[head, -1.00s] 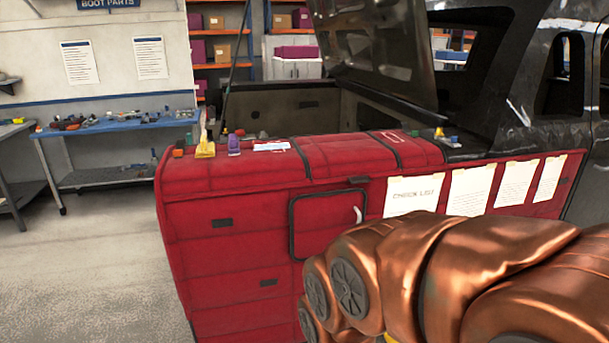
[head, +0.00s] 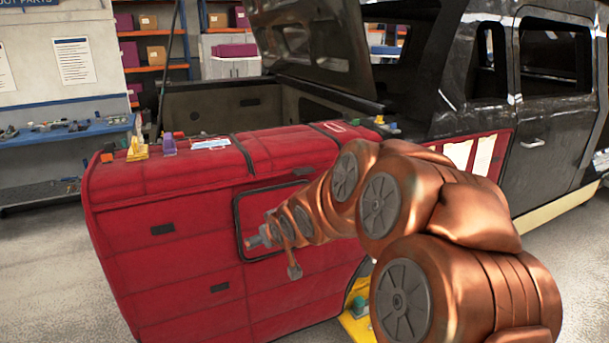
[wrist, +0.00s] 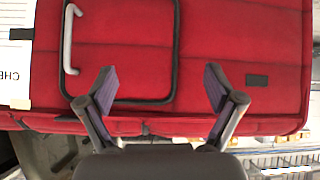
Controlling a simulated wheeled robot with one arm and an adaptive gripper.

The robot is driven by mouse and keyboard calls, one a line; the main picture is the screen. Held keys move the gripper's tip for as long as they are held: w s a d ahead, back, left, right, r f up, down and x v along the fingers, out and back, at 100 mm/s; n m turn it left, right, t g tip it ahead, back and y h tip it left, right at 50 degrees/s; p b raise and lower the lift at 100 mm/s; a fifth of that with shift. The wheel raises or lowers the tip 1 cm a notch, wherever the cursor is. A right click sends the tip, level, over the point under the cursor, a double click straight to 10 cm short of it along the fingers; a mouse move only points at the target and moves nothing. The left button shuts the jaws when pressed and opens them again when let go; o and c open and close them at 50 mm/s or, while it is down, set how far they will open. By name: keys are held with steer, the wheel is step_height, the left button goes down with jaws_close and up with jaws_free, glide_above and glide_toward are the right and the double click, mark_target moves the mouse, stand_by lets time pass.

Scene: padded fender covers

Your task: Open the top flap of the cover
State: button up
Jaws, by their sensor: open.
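The red padded cover (head: 130,252) hangs over the side of the vehicle. Its front has a rectangular flap (head: 248,205) edged in black, which looks closed. It also shows in the wrist view (wrist: 130,60), with a pale grey bar handle (wrist: 69,40) near its left edge. In the head view my arm hides the handle and much of the flap. My gripper (head: 270,255) is in front of the flap. In the wrist view my gripper (wrist: 160,88) is open and empty, its two fingers spread over the flap's edge and the plain red to the right. The handle lies outside them, to the left.
A yellow object (head: 138,149), a purple one (head: 169,145) and other small items stand on the cover's top. Paper sheets hang on its right part. A blue bench (head: 65,130) stands at the left wall. The floor (head: 45,285) at left is clear.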

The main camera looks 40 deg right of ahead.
steer(key=w+d+r+m+t+h, duration=0.1)
steer(key=w+d+r+t+h, duration=0.2)
steer(key=d, duration=0.8)
steer(key=t+b, duration=0.2)
steer(key=t, duration=0.3)
glide_toward(301, 165)
steer(key=shift+f+p+x, duration=0.2)
steer(key=shift+p+x, duration=0.55)
steer(key=shift+x, duration=1.15)
steer(key=shift+f+p+x, duration=0.15)
steer(key=shift+p+x, duration=0.6)
steer(key=shift+x, duration=1.15)
steer(key=shift+s+r, duration=0.1)
steer(key=shift+r, duration=0.1)
steer(key=c, duration=1.6)
steer(key=shift+a+r, duration=0.1)
steer(key=shift+r, duration=0.05)
steer(key=shift+c, duration=0.4)
